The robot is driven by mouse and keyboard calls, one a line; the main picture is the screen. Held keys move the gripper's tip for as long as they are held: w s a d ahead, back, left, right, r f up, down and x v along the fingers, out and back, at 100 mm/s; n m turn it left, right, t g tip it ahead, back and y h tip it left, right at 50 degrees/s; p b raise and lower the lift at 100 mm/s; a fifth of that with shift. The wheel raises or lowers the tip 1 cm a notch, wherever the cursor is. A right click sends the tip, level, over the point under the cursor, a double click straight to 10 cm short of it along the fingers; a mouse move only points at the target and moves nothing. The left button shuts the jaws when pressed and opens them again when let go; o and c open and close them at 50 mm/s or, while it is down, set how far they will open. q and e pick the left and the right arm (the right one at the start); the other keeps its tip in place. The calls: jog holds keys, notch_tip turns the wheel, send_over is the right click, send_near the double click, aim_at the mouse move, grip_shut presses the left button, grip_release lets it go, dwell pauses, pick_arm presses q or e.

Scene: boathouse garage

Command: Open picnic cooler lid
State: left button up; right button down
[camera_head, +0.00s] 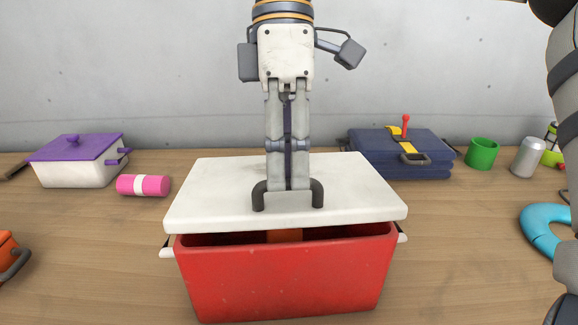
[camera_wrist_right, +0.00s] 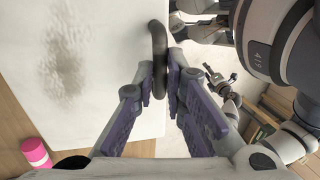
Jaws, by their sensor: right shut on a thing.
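The picnic cooler has a red box (camera_head: 285,278) and a white lid (camera_head: 215,195). The lid's front edge is raised a little above the box rim, leaving a narrow dark gap with something orange inside. My right gripper (camera_head: 288,190) points down at the front of the lid and is shut on its black handle (camera_head: 317,194). In the right wrist view, the right gripper's fingers (camera_wrist_right: 163,88) close on both sides of the handle (camera_wrist_right: 158,42), beside the white lid (camera_wrist_right: 95,60).
A blue case (camera_head: 385,150), green mug (camera_head: 482,153), silver can (camera_head: 527,157) and cyan ring (camera_head: 540,228) are right. An orange object (camera_head: 8,255) sits at the left edge. A concrete wall rises behind.

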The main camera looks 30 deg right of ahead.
jog(key=shift+w+d+r+g+y, duration=0.2)
jog(key=shift+w+r+g, duration=0.1)
jog(key=shift+r, duration=0.2)
jog(key=shift+w+d+r+g+y, duration=0.15)
jog(key=shift+w+r+g, duration=0.15)
jog(key=shift+r, duration=0.15)
jog(key=shift+w+d+r+g+y, duration=0.3)
jog(key=shift+w+r+g, duration=0.2)
jog(key=shift+w+r, duration=0.1)
jog(key=shift+w+d+r, duration=0.1)
jog(key=shift+r, duration=0.2)
jog(key=c, duration=1.3)
grip_release()
